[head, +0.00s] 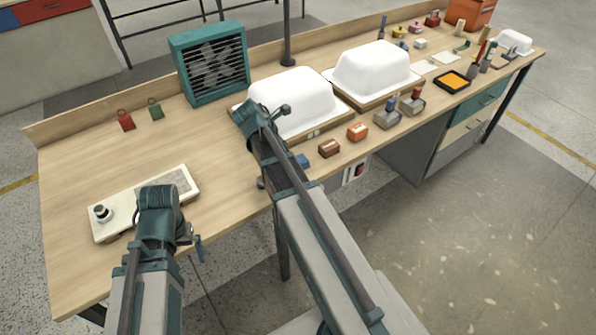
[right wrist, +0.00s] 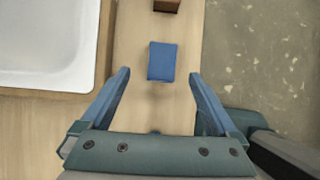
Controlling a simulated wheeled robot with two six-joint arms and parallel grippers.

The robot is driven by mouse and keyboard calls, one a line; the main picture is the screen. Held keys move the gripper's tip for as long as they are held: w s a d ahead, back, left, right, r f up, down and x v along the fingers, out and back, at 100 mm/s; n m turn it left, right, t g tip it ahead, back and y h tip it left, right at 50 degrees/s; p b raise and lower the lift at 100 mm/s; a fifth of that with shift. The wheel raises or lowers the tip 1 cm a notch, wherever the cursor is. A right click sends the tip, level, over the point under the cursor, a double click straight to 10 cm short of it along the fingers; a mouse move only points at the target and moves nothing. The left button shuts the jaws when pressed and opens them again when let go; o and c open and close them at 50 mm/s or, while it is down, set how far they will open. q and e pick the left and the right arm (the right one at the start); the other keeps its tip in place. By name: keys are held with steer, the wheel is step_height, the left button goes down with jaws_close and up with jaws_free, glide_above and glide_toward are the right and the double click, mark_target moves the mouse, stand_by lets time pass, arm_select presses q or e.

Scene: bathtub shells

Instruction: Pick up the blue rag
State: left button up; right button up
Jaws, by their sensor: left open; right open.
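The blue rag (right wrist: 161,62) is a small folded block on the wooden bench near its front edge, beside a white tub shell. In the head view only part of the blue rag (head: 303,160) shows beside my right arm. My right gripper (right wrist: 159,76) is open, with its two blue fingers spread to either side below the rag in the right wrist view; nothing is between them. In the head view the right gripper is mostly hidden behind its own arm. My left gripper (head: 198,248) is open and empty at the bench's front left, away from the rag.
A brown block (head: 329,148) and an orange block (head: 357,131) lie right of the rag. White tub shells (head: 293,100) (head: 375,72) stand behind. A teal heater (head: 209,62) stands at the back. A pale board (head: 182,184) lies near the left gripper.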

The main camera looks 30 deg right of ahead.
steer(key=shift+b+x, duration=0.45)
steer(key=shift+x, duration=0.6)
arm_select(q)
steer(key=shift+f, duration=0.9)
arm_select(e)
steer(key=b+x, duration=0.4)
steer(key=shift+s+d+f, duration=0.15)
steer(key=shift+f, duration=0.1)
steer(key=shift+d+f, duration=0.25)
steer(key=shift+d, duration=0.05)
arm_select(q)
step_height(320, 180, down, 4)
steer(key=shift+f, duration=0.15)
arm_select(e)
steer(key=shift+r, duration=0.1)
steer(key=c, duration=1.4)
steer(key=shift+c, duration=0.2)
